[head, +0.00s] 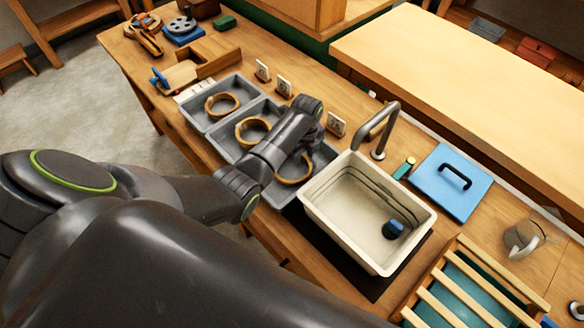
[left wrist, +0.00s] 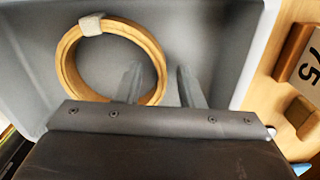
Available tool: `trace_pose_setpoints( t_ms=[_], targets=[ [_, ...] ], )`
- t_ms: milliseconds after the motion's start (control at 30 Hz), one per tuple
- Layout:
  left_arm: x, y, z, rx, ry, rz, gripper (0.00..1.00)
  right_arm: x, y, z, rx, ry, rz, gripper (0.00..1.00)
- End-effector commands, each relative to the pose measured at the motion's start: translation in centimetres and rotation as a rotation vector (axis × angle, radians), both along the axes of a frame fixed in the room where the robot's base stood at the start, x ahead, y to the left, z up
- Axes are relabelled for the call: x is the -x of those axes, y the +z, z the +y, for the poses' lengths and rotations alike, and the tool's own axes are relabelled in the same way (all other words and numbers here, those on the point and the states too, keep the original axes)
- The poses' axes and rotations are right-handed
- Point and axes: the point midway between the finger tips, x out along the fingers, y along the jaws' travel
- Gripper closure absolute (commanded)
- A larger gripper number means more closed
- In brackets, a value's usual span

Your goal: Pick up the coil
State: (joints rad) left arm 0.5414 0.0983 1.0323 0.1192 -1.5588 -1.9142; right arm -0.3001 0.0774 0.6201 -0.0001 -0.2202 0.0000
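Three tan ring-shaped coils lie in grey trays in the head view: a far one (head: 222,104), a middle one (head: 252,130) and a near one (head: 294,181), partly hidden by my left arm. In the left wrist view a coil (left wrist: 67,66) with a pale tie lies in a grey tray (left wrist: 215,30). My left gripper (left wrist: 158,74) is open above that tray. One finger shows over the inside of the ring, the other outside its right edge. Their height over the coil is hard to tell. My left fingertips are hidden in the head view. My right gripper is not in view.
A white basin (head: 345,222) with a dark blue object in it stands right of the trays, beside a tap (head: 378,130). Numbered plaques (head: 336,125) stand behind the trays. A blue lid (head: 450,181) and a slatted rack (head: 470,290) lie further right.

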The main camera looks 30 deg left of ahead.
Motion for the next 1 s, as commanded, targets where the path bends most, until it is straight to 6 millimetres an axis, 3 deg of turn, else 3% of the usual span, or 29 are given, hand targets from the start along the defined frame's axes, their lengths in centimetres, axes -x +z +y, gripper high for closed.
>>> trace_pose_setpoints(
  t_ms=[33,267,667,1000],
  targets=[
    [0.0,0.0,0.0,0.0,0.0,0.0,0.73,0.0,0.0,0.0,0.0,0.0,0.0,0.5],
    [0.0,0.0,0.0,0.0,0.0,0.0,1.0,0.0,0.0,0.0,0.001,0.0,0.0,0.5],
    [0.0,0.7,0.0,0.0,0.0,0.0,1.0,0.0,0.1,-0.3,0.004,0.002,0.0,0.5],
    [-0.1,6.3,0.0,0.0,-0.001,-0.004,1.0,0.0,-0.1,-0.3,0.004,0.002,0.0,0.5]
  ],
)
